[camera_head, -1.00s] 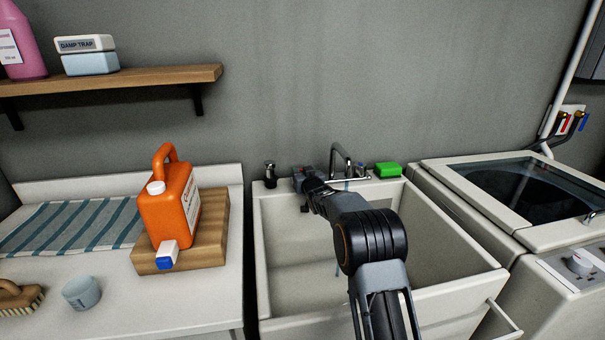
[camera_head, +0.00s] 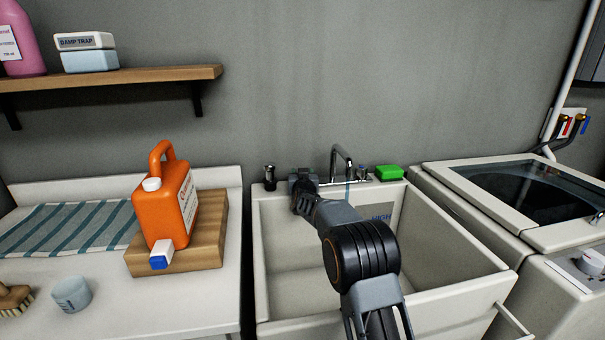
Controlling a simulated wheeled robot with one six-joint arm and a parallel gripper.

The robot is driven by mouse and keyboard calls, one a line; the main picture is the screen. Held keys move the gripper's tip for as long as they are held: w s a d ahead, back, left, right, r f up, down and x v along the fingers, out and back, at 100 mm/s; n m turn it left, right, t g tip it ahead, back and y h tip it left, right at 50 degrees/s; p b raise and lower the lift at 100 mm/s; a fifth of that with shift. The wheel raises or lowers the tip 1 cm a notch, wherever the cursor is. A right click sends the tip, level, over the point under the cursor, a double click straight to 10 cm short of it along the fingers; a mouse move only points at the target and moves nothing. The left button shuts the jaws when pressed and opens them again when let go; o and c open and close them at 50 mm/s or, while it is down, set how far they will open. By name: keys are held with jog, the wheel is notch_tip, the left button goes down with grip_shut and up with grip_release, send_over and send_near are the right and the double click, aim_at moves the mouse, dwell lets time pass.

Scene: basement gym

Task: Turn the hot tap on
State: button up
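The faucet (camera_head: 341,155) stands at the back rim of the white utility sink (camera_head: 262,262), with a curved chrome spout. A thin bluish line, seemingly water, runs down below the spout. A small tap handle (camera_head: 362,171) shows right of the spout. The left handle is hidden behind my gripper, so I cannot tell which way it is turned. My gripper (camera_head: 300,174) is at the back rim, left of the spout. Its fingers point away from the camera and are too small and hidden to tell whether they are open, shut or touching the handle.
A green sponge (camera_head: 389,172) lies on the rim right of the faucet. A dark-topped dispenser (camera_head: 270,176) stands left of my gripper. An orange jug (camera_head: 164,212) rests on a wooden board on the left counter. A washing machine (camera_head: 540,225) stands at right.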

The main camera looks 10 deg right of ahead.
jog(key=shift+r+h, duration=0.1)
jog(key=shift+h, duration=0.2)
jog(key=o, duration=0.9)
jog(key=s, duration=0.4)
jog(key=s+a, duration=0.1)
jog(key=s, duration=0.4)
jog(key=s+a, duration=0.1)
jog(key=s, duration=0.3)
jog(key=shift+s+a+b, duration=0.2)
jog(key=shift+s+b, duration=0.1)
jog(key=shift+b, duration=0.1)
